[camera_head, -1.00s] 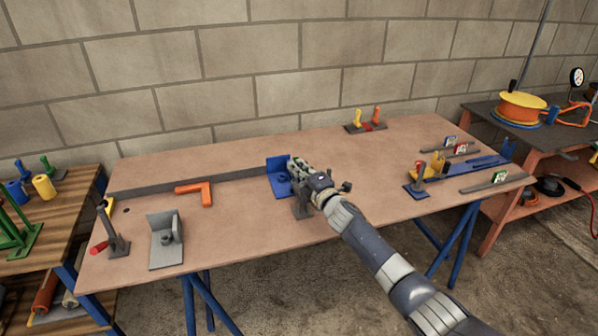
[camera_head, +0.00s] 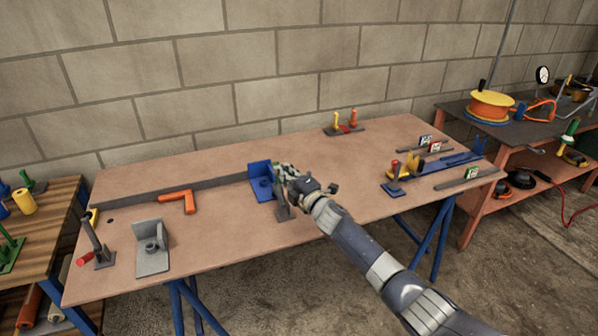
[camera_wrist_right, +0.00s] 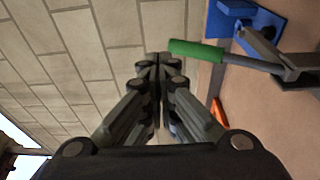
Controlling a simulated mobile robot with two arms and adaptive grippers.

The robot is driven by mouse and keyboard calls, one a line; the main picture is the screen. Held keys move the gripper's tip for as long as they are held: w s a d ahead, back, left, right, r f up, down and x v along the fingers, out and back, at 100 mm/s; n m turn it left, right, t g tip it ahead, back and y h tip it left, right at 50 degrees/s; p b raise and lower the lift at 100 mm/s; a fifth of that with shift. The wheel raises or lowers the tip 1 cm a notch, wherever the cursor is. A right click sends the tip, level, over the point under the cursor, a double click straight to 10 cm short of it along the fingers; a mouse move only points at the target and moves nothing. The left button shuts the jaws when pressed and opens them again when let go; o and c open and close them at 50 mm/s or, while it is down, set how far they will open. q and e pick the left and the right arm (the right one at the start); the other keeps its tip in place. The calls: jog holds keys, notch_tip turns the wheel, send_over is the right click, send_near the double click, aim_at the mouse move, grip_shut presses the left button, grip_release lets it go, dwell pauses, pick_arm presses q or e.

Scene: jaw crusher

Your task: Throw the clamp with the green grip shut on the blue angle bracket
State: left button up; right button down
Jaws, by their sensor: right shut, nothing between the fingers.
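The blue angle bracket (camera_head: 260,184) stands on the bench top, left of my right gripper (camera_head: 283,170). The clamp (camera_head: 282,207) stands just right of the bracket, partly hidden by my gripper. In the right wrist view, the clamp's green grip (camera_wrist_right: 197,51) is on a grey lever beside the blue bracket (camera_wrist_right: 262,18). My right gripper's fingers (camera_wrist_right: 157,60) are shut and empty, with the tips beside the free end of the green grip. I cannot tell if they touch it. My left gripper is out of view.
An orange square (camera_head: 178,199) and a grey angle bracket (camera_head: 152,250) lie to the left. Another clamp with a red grip (camera_head: 98,252) stands at the left edge. Further clamps (camera_head: 345,124) stand at the back and a blue fixture (camera_head: 445,165) on the right. The bench's front middle is clear.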

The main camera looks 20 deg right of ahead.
jog(key=s+d+r+p, duration=0.1)
jog(key=s+d+r, duration=0.1)
jog(key=s+r, duration=0.45)
jog(key=s+a+f+m+g+h, duration=0.25)
jog(key=s+f+m, duration=0.35)
jog(key=s+f, duration=0.4)
jog(key=s+a+f+m+g+h, duration=0.15)
jog(key=s+f+m+g, duration=0.4)
jog(key=s, duration=0.75)
jog(key=s+f+m+g, duration=0.3)
jog(key=s+m, duration=0.1)
jog(key=s, duration=0.8)
jog(key=s+f+m+g, duration=0.3)
jog(key=s, duration=1)
notch_tip(320, 180, down, 26)
jog(key=s+g, duration=0.1)
jog(key=g, duration=0.1)
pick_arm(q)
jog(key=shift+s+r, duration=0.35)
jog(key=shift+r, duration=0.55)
pick_arm(e)
jog(key=s+d+f, duration=0.3)
jog(key=s+f, duration=1.3)
jog(key=s, duration=0.1)
jog(key=shift+s+g, duration=0.15)
jog(key=shift+g, duration=0.25)
